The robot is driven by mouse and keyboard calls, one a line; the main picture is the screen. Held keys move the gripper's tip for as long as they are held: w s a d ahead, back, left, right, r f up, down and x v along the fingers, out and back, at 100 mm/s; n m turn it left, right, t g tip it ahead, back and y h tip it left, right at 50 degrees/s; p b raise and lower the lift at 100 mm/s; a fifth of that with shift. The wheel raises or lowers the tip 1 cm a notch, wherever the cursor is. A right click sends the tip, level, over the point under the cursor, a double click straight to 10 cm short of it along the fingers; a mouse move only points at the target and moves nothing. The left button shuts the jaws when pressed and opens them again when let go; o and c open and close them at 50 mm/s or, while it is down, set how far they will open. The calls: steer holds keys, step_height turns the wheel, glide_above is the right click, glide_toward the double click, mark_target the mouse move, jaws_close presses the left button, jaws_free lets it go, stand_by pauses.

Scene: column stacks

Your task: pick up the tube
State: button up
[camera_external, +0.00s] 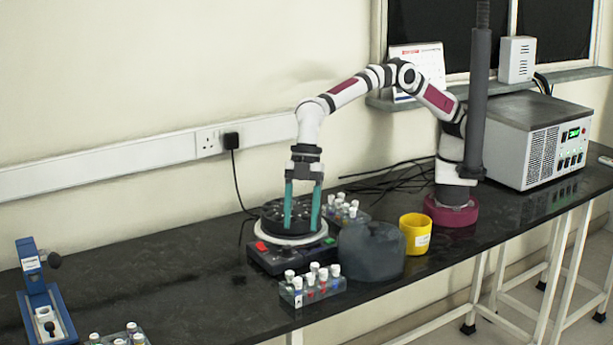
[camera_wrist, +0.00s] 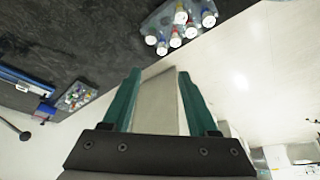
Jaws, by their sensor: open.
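Capped tubes stand upright in several clear racks: a front rack (camera_external: 312,293), a rack behind the round black device (camera_external: 345,212), and one at the lower left edge (camera_external: 118,338). Their caps are mostly white, some with coloured bodies. Which one is the task's tube is not clear. My gripper (camera_external: 301,226) points down over the black device, its teal fingers open and spread apart. In the wrist view, my gripper (camera_wrist: 160,72) shows no tube between its fingers. A rack of tubes (camera_wrist: 178,28) lies beyond the fingertips there, and another rack (camera_wrist: 75,97) is farther left.
The round black device (camera_external: 270,222) has a white ring and a red-buttoned base. A dark grey rounded object (camera_external: 371,252) and a yellow cup (camera_external: 415,234) stand to its right. A blue device (camera_external: 42,295) is at left. The bench (camera_external: 150,275) between is clear.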

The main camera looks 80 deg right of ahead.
mark_target(298, 279)
steer(key=x, duration=1.3)
steer(key=shift+s, duration=0.25)
steer(key=shift+r, duration=0.1)
jaws_close()
